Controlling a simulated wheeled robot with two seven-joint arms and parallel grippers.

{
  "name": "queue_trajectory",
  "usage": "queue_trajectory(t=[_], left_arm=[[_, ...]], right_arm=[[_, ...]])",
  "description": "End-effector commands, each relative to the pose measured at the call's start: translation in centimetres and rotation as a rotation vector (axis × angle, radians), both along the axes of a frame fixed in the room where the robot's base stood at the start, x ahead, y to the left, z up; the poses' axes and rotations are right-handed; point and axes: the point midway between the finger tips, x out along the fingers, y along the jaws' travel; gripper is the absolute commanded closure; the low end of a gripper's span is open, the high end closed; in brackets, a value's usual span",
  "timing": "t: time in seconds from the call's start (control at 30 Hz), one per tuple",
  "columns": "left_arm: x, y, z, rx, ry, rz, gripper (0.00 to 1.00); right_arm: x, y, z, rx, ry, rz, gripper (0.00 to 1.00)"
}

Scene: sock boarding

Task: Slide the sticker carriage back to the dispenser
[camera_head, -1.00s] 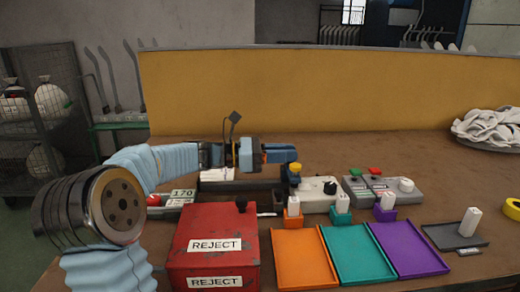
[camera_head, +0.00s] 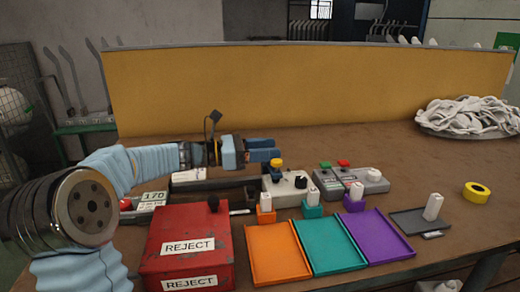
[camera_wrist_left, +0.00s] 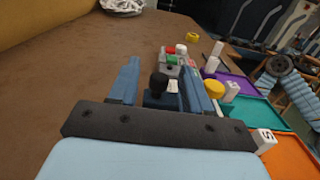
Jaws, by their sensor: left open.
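My left gripper (camera_head: 264,149) is open and hovers just above a white box (camera_head: 284,191) with a yellow button (camera_head: 277,163) and a black knob (camera_head: 301,182). In the left wrist view a black knob (camera_wrist_left: 158,81) shows between the two spread fingers, and the yellow button (camera_wrist_left: 214,88) is just right of the right finger. I cannot tell whether the fingers touch anything. A dark rail with a pale label (camera_head: 188,175) lies behind the red box, partly under my left forearm. I cannot tell which part is the sticker carriage or the dispenser. My right gripper is out of view.
A red REJECT box (camera_head: 188,246) stands at the front left. Orange (camera_head: 277,252), teal (camera_head: 326,245) and purple (camera_head: 376,236) trays lie to its right. A grey button box (camera_head: 350,182), yellow tape roll (camera_head: 476,192) and sock pile (camera_head: 468,116) are farther right. The back middle is clear.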

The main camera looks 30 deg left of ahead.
Motion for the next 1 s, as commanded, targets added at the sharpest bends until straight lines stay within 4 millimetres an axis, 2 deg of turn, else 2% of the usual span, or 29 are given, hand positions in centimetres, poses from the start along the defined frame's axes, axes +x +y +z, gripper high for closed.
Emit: queue_trajectory(t=[0.17,0.5,0.6,0.8,1.0], left_arm=[[-1.2,1.6,-0.1,0.001,-0.002,0.004,0.52],[-6.4,7.8,-0.1,0.001,0.001,0.004,0.52],[-7.5,9.1,-0.1,0.001,0.001,0.003,0.52],[-8.7,10.4,0.0,0.000,0.000,0.000,0.52],[-8.8,10.5,0.0,0.000,0.000,0.000,0.52]], right_arm=[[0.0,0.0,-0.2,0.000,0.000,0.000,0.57],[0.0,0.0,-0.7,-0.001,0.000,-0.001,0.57],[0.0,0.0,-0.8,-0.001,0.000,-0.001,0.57],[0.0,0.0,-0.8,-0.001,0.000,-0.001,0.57],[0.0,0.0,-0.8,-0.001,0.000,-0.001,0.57]])
